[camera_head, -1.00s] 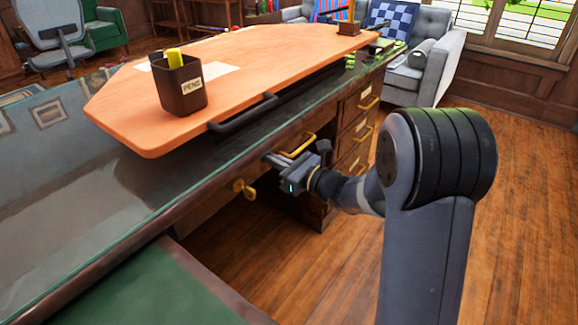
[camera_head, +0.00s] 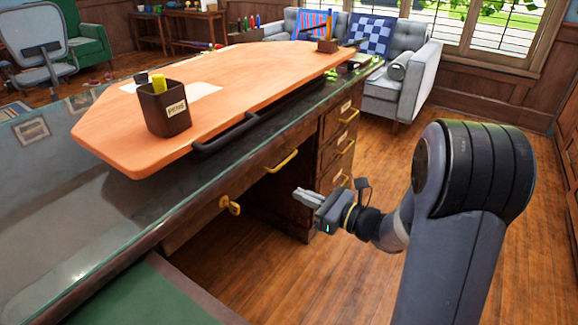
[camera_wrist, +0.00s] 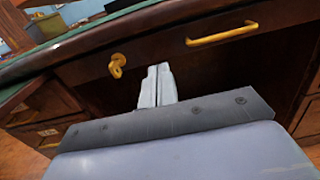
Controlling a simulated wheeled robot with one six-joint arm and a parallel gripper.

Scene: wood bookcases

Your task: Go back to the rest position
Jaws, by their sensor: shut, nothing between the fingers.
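My gripper (camera_head: 304,196) is in front of the dark wooden desk, below the level of its top. Its fingers are together and empty. In the wrist view my gripper (camera_wrist: 157,84) points at the desk's front, with both pale fingers side by side. A brass drawer handle (camera_head: 282,161) is up and left of the fingers in the head view, apart from them. It also shows in the wrist view (camera_wrist: 222,34). A brass key or knob (camera_head: 230,205) sits on the desk front to the left, also in the wrist view (camera_wrist: 117,66).
An orange board (camera_head: 235,85) lies on the desk's glass top (camera_head: 60,190), bearing a pen cup (camera_head: 165,112). Drawers (camera_head: 338,150) are at the desk's right end. A grey sofa (camera_head: 412,80) stands behind. Wooden floor (camera_head: 395,130) is clear to the right.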

